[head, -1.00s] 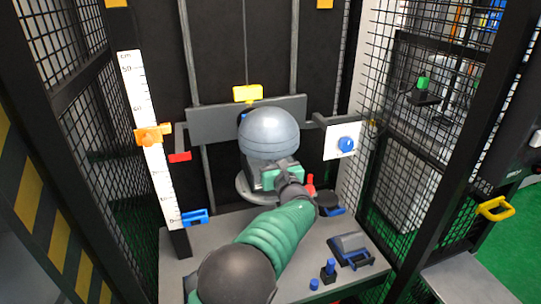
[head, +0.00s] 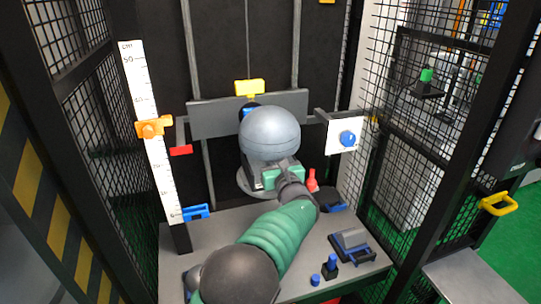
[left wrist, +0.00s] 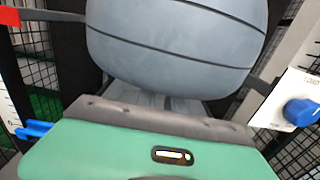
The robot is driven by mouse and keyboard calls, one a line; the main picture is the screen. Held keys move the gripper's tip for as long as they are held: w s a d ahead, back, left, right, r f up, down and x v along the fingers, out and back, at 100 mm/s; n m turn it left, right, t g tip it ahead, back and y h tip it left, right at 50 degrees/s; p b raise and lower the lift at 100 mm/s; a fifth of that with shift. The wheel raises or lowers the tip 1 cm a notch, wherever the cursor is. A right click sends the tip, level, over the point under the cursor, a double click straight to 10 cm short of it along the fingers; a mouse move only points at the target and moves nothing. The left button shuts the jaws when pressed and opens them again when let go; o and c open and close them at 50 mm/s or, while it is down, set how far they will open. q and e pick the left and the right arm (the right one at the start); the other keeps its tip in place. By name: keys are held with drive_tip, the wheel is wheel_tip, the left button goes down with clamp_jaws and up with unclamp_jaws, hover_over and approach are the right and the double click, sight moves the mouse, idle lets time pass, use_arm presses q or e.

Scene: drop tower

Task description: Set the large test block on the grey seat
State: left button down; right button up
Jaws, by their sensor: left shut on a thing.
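The large test block (head: 269,135) is a rounded blue-grey body with thin grooves. It fills the top of the left wrist view (left wrist: 175,40). My left gripper (head: 284,176), with a green housing, is shut on the block from the near side. Its fingers are mostly hidden. The grey seat (head: 243,186) is a round disc at the tower's foot, partly covered by the block and gripper. The block appears over the seat; I cannot tell whether they touch. My right gripper is in neither view.
A grey crossbar (head: 205,120) with a yellow piece (head: 249,87) hangs behind the block. A scale (head: 138,85) stands left, a white plate with a blue knob (head: 347,138) right. A red bottle (head: 312,181) and blue-grey fixture (head: 350,243) stand on the bench. Mesh walls flank the bay.

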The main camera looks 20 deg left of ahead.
use_arm(q)
drive_tip(key=shift+d+f, duration=0.2)
drive_tip(key=shift+f, duration=0.25)
drive_tip(key=shift+s, duration=0.1)
drive_tip(key=c, duration=1.4)
unclamp_jaws()
drive_tip(key=shift+o, duration=0.2)
drive_tip(key=shift+r, duration=0.2)
